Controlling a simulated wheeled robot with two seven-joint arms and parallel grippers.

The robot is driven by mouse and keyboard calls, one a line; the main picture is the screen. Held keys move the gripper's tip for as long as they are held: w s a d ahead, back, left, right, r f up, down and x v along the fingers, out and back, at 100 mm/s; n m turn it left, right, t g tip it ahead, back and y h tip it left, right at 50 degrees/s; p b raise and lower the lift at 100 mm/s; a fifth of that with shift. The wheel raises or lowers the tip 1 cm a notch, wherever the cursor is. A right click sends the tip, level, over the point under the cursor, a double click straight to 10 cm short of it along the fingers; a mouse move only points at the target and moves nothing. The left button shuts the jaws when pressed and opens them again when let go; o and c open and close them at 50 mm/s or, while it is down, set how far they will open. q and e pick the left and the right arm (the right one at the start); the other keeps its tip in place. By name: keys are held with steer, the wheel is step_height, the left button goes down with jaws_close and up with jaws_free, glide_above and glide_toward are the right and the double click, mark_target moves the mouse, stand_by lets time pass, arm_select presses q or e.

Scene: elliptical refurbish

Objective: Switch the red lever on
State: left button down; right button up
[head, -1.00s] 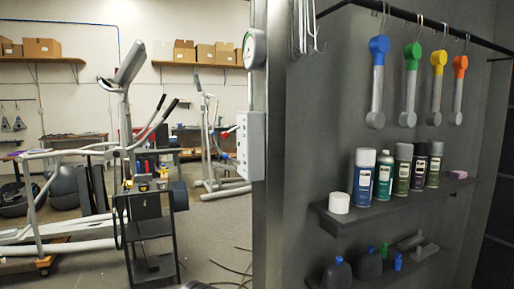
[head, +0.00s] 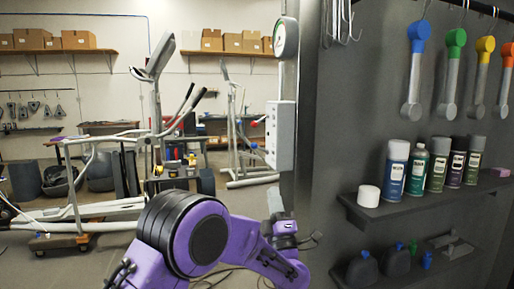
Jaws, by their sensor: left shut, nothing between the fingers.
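A light grey switch box (head: 281,136) is fixed to the edge of the dark wall panel, below a round gauge. Small lever handles stick out from its left side, seen edge-on. My left arm is purple and black and reaches in from the bottom. My left gripper (head: 314,239) is small and partly hidden by its wrist, below the box and apart from it. It looks shut and empty. My right gripper is out of view.
The dark panel holds shelves with spray cans (head: 418,168) and bottles, and coloured tools (head: 416,75) hang from a rail. A round gauge (head: 287,38) sits above the box. Left of the panel stand a black cart (head: 178,183) and elliptical machines on open floor.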

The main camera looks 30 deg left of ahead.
arm_select(q)
steer(key=r+n+g+y, duration=0.2)
steer(key=r+n, duration=0.1)
steer(key=s+r+n+y, duration=0.1)
steer(key=r+n+y, duration=0.1)
steer(key=shift+a+r+g, duration=0.1)
steer(key=shift+a+g, duration=0.15)
steer(key=shift+g, duration=0.15)
steer(key=p, duration=0.7)
glide_toward(260, 121)
steer(key=w+a+r, duration=0.1)
steer(key=a+r, duration=0.2)
steer(key=a, duration=0.1)
steer(key=shift+w+a+r, duration=0.15)
steer(key=shift+a+r, duration=0.05)
steer(key=shift+a, duration=0.1)
steer(key=shift+a, duration=0.1)
